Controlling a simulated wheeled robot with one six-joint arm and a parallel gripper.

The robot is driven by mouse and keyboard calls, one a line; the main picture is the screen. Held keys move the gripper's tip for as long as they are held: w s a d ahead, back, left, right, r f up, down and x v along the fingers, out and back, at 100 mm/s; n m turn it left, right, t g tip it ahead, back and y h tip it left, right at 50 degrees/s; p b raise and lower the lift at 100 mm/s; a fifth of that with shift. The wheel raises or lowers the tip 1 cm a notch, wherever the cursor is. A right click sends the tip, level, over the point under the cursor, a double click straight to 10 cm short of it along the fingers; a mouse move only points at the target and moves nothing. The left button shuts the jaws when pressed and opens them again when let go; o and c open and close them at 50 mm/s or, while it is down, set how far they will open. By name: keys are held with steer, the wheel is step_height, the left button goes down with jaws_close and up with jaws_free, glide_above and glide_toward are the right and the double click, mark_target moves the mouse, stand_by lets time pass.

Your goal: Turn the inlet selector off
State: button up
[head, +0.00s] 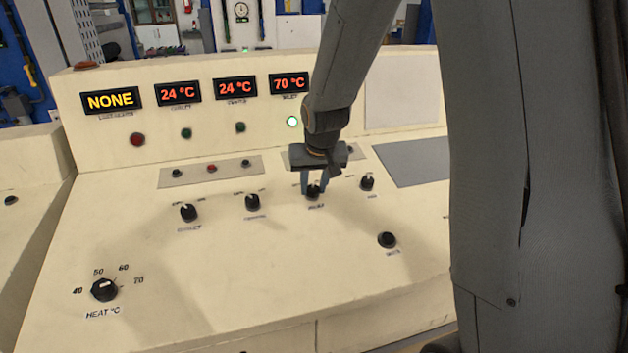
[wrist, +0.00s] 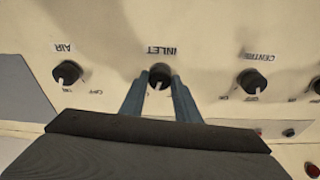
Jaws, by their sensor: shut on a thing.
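The inlet selector (wrist: 159,76) is a small black knob with a white pointer line. In the wrist view it sits under the upside-down label INLET, between the two blue-grey fingers of my gripper (wrist: 160,86). My gripper is shut on this knob, one finger on each side. In the head view my gripper (head: 314,188) reaches down to the inlet selector (head: 313,193) on the sloping panel. The fingers and arm hide the markings around it. The INLET display (head: 289,83) reads 70 °C, and the lamp (head: 292,122) below it glows green.
The air knob (head: 367,182) stands close on the right and the centre knob (head: 252,202) on the left. The panel's lower middle is clear.

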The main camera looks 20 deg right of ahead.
steer(key=shift+d+n+p, duration=0.1)
steer(key=shift+n+p, duration=0.2)
steer(key=shift+n, duration=0.5)
steer(key=shift+f+n+y+b, duration=0.1)
steer(key=shift+n+y+b, duration=0.2)
steer(key=shift+n+b, duration=0.45)
steer(key=n+b, duration=0.3)
steer(key=b, duration=0.1)
steer(key=shift+w+d+f+n+y, duration=0.1)
steer(key=shift+n+y, duration=0.2)
steer(key=shift+n, duration=0.05)
steer(key=n+b, duration=0.3)
steer(key=shift+g, duration=0.3)
steer(key=shift+r, duration=0.2)
steer(key=o, duration=1)
steer(key=shift+o, duration=0.2)
steer(key=shift+r, duration=0.1)
